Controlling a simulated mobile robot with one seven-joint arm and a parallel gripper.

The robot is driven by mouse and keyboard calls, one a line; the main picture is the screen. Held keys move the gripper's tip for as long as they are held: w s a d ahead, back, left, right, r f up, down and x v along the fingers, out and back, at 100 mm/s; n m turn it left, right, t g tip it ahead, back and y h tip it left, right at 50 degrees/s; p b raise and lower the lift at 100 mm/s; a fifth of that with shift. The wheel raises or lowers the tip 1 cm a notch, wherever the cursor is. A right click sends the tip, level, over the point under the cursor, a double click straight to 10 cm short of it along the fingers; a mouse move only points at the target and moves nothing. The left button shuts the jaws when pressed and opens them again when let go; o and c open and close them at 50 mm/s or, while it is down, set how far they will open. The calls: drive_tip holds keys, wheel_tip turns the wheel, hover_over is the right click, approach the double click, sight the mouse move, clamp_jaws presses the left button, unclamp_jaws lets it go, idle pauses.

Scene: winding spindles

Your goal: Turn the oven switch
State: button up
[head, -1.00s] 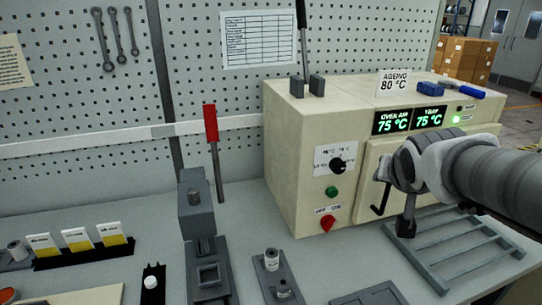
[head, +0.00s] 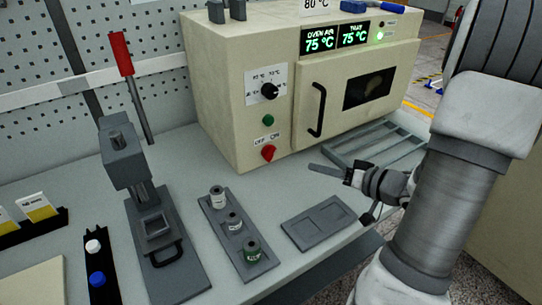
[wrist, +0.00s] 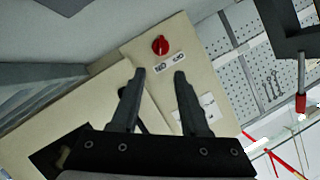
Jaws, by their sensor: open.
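The oven (head: 225,100) is a cream box on the bench with a door at its front. Its switch is a red knob (head: 268,153) low on the front panel, under an OFF/ON label. In the wrist view the red knob (wrist: 160,45) lies beyond the fingertips, roughly in line with the gap between them. My gripper (head: 335,174) is in front of the oven, right of the knob and apart from it. The wrist view shows the gripper (wrist: 157,75) open, with nothing between the fingers. The knob's exact setting is hard to read.
Above the switch are a green button (head: 268,120) and a black dial (head: 269,91). The door handle (head: 317,110) stands out to the right. A slatted rack (head: 375,147) lies before the oven. A spindle tray (head: 238,240) and a lever press (head: 130,165) stand left.

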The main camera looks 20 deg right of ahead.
sight(272, 156)
drive_tip(key=b+x, duration=0.3)
drive_tip(key=x, duration=1.4)
drive_tip(key=shift+w+a, duration=0.1)
drive_tip(key=shift+a, duration=0.05)
clamp_jaws()
